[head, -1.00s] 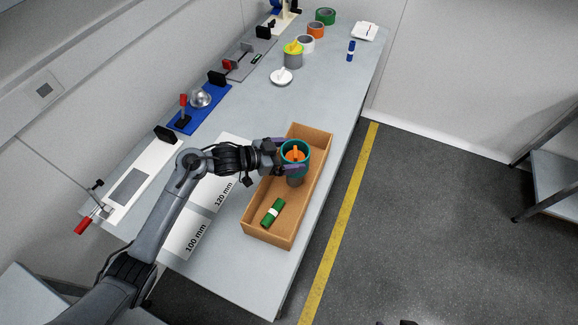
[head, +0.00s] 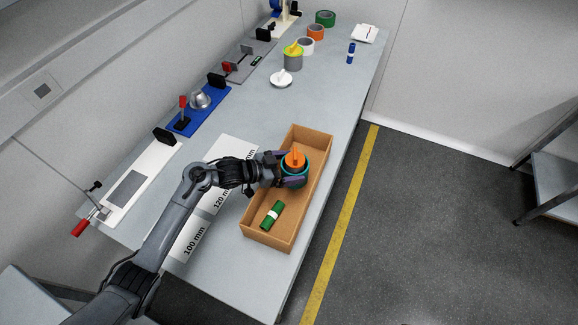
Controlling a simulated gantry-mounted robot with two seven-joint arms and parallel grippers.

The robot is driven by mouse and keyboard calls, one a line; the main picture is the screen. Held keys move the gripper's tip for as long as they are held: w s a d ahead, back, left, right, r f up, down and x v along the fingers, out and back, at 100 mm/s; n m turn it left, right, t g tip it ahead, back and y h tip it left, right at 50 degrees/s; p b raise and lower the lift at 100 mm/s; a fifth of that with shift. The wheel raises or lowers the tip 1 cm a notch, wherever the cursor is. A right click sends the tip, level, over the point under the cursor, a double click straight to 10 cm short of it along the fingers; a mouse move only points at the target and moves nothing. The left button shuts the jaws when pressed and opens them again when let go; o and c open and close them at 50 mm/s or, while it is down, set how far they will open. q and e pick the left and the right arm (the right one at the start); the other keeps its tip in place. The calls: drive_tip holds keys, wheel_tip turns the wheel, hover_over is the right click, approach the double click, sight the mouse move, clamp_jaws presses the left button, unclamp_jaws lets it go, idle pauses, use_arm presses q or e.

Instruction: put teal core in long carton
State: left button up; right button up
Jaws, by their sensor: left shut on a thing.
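The teal core (head: 305,173) is inside the long carton (head: 257,238), an open brown box, in its far half. An orange-topped piece with a raised grip (head: 294,159) stands up through the middle of the teal core, which appears to surround it. My left gripper (head: 288,168) is shut on the teal core, with one dark finger on its near side. The fingers and wrist hide part of the core, and I cannot tell whether its lower edge touches the carton floor. My right gripper is not in view.
A green roll with a white band (head: 272,214) lies in the carton's near half. White sheets marked 100 mm (head: 192,240) and 120 mm lie left of the carton. A white disc (head: 281,79) and a grey core with a yellow top (head: 293,58) stand farther back.

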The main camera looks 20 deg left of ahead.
use_arm(q)
drive_tip(key=shift+f, duration=0.6)
drive_tip(key=o, duration=0.8)
drive_tip(key=shift+f, duration=0.2)
drive_tip(key=shift+r, duration=0.2)
drive_tip(key=p+v, duration=0.1)
drive_tip(key=v, duration=0.5)
drive_tip(key=r+p+v, duration=0.1)
drive_tip(key=v, duration=0.5)
drive_tip(key=shift+r, duration=0.3)
